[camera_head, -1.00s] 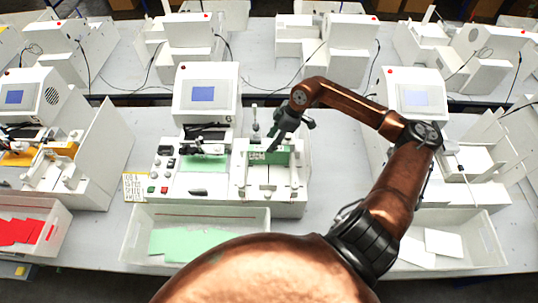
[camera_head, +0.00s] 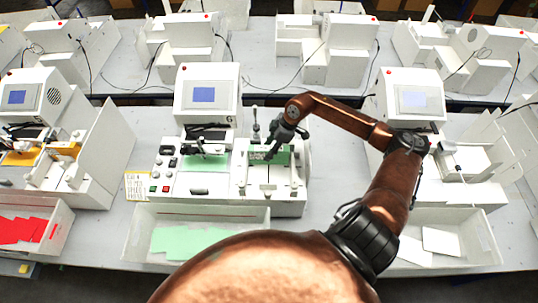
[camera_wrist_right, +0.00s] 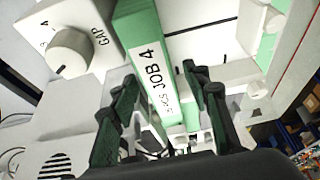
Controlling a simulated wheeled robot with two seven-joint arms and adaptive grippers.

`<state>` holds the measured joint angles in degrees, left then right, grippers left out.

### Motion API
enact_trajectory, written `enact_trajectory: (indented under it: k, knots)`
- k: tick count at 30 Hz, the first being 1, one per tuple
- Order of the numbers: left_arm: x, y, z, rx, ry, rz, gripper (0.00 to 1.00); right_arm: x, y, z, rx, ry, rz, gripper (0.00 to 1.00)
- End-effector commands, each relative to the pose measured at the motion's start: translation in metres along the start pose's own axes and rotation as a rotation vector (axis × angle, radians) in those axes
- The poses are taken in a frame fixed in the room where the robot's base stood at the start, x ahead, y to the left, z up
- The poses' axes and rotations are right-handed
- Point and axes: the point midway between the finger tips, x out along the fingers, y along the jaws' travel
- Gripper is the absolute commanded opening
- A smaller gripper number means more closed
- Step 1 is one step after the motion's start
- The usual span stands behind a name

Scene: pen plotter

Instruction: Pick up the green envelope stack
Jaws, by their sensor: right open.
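The green envelope stack (camera_head: 284,157) sits in the right-hand bay of the middle white machine (camera_head: 218,193), partly hidden behind my right gripper (camera_head: 275,150). In the right wrist view the stack (camera_wrist_right: 133,28) is a green block with a white band reading "JOB 4". My right gripper (camera_wrist_right: 160,80) is open there, with one dark finger on each side of the banded part. I cannot tell whether either finger touches the stack. My left gripper is not in view.
A white bin (camera_head: 133,245) with loose green envelopes (camera_head: 185,241) stands in front of the machine. A GAP knob (camera_wrist_right: 72,52) is close to the left finger in the wrist view. Another machine (camera_head: 408,95) stands to the right, behind my right arm.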

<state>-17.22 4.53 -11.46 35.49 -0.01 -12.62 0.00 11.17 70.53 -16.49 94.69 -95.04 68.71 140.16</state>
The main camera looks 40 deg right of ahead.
Motion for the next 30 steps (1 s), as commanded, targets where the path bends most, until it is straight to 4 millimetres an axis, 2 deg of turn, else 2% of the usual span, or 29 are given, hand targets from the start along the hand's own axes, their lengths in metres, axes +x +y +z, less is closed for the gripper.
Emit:
enact_trajectory:
  k: [13, 30]
  knots:
    - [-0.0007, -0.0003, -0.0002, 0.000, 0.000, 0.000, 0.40, 0.0026, 0.0000, 0.0010, 0.000, 0.000, 0.000, 0.43]
    - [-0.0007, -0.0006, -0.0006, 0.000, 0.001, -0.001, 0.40, 0.0026, -0.0002, 0.0010, 0.000, 0.000, 0.000, 0.04]
